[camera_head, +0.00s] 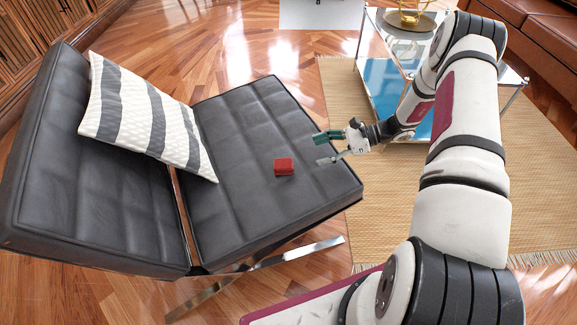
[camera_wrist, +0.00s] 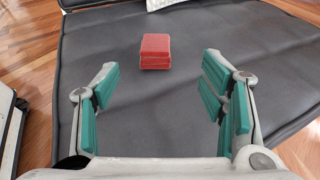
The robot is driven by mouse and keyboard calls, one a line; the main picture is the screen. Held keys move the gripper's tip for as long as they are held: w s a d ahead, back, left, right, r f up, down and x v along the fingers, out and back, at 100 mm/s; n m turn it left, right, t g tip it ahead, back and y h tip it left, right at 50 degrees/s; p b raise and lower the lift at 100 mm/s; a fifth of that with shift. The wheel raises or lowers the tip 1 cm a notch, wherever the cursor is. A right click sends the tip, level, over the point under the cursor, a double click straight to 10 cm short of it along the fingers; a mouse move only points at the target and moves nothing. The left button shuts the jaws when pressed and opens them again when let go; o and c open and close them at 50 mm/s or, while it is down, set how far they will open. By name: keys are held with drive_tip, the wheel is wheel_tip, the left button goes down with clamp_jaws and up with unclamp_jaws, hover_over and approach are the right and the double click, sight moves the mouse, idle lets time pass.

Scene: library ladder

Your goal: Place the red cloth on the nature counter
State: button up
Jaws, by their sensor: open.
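The red cloth (camera_head: 284,166) is a small folded block lying on the seat of a black leather chair (camera_head: 235,150). In the wrist view the red cloth (camera_wrist: 155,51) lies ahead of my gripper, roughly between the lines of its two fingers and apart from them. My gripper (camera_head: 322,149) is open and empty, over the right edge of the seat, to the right of the cloth. Its teal finger pads also show wide apart in the wrist view (camera_wrist: 163,105). I cannot make out a counter marked as the nature counter.
A striped cushion (camera_head: 148,115) leans on the chair's back. A glass-topped metal table (camera_head: 385,75) with a gold object (camera_head: 410,14) stands at the back right on a woven rug (camera_head: 335,95). A brown leather sofa (camera_head: 545,35) is at the far right. Wood floor (camera_head: 225,60) is open behind the chair.

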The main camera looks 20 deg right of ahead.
drive_tip(key=b, duration=0.2)
approach(282, 163)
drive_tip(key=x, duration=0.4)
drive_tip(key=shift+w, duration=0.35)
drive_tip(key=x, duration=0.1)
drive_tip(key=b+x, duration=0.1)
drive_tip(key=x, duration=0.1)
drive_tip(key=b+x, duration=0.1)
drive_tip(key=x, duration=0.1)
drive_tip(key=shift+s+a+f, duration=0.15)
drive_tip(key=shift+s+f, duration=0.1)
drive_tip(key=shift+s, duration=0.1)
drive_tip(key=c, duration=1.3)
drive_tip(key=shift+r, duration=0.15)
drive_tip(key=shift+c, duration=0.2)
